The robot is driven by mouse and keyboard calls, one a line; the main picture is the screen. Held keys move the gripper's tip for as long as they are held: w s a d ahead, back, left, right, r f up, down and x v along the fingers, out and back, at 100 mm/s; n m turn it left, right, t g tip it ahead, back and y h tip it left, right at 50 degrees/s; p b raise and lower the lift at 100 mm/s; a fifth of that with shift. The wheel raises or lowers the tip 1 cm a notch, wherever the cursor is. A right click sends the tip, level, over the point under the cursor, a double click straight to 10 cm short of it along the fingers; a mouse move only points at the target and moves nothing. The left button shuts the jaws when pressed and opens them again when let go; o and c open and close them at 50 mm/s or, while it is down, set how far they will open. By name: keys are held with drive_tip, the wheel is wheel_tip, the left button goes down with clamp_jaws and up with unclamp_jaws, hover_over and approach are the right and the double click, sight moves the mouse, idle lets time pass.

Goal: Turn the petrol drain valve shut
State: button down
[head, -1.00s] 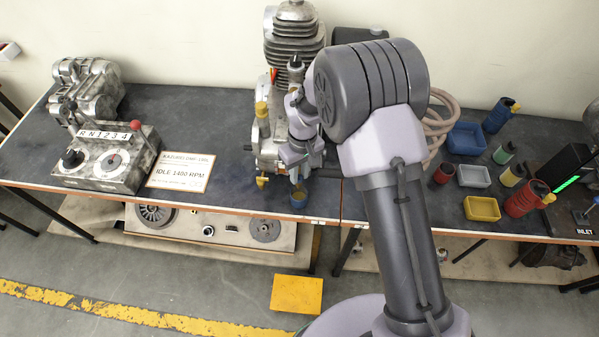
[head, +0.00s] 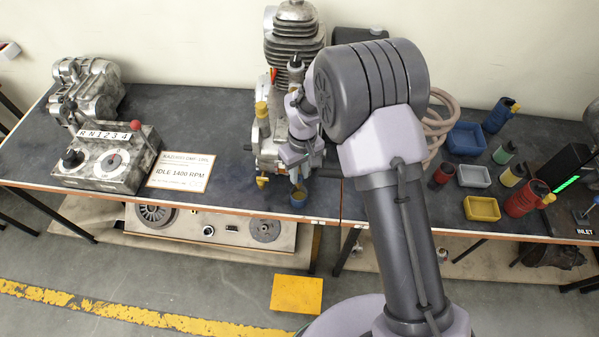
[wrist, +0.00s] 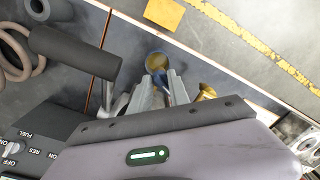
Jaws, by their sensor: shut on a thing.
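My gripper (head: 300,180) is at the front of the engine (head: 294,45), low over the bench edge. In the wrist view my gripper (wrist: 162,92) has its two grey fingers close together, shut on a small part that they mostly hide; by its place this is the petrol drain valve. A blue cup (head: 297,200) stands just below and in front of the fingertips. In the wrist view the cup (wrist: 157,60) shows yellowish contents inside. I cannot read the valve's angle.
A fuel plate (wrist: 25,140) marked OFF, RES, ON and a dark cylinder (wrist: 75,52) are close to my wrist. A brass part (wrist: 207,92) is beside the fingers. A gear control box (head: 108,160) and an idle sign (head: 181,171) stand left; trays and bottles stand right.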

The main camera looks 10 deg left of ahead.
drive_tip(key=shift+w+r, duration=0.15)
drive_tip(key=shift+w, duration=0.05)
drive_tip(key=c, duration=1.3)
unclamp_jaws()
drive_tip(key=shift+a, duration=0.1)
drive_tip(key=shift+o, duration=0.3)
drive_tip(key=shift+s, duration=0.1)
wheel_tip(320, 180, up, 17)
drive_tip(key=p, duration=0.4)
drive_tip(key=shift+w+d, duration=0.3)
drive_tip(key=shift+d, duration=0.15)
drive_tip(key=shift+r, duration=0.1)
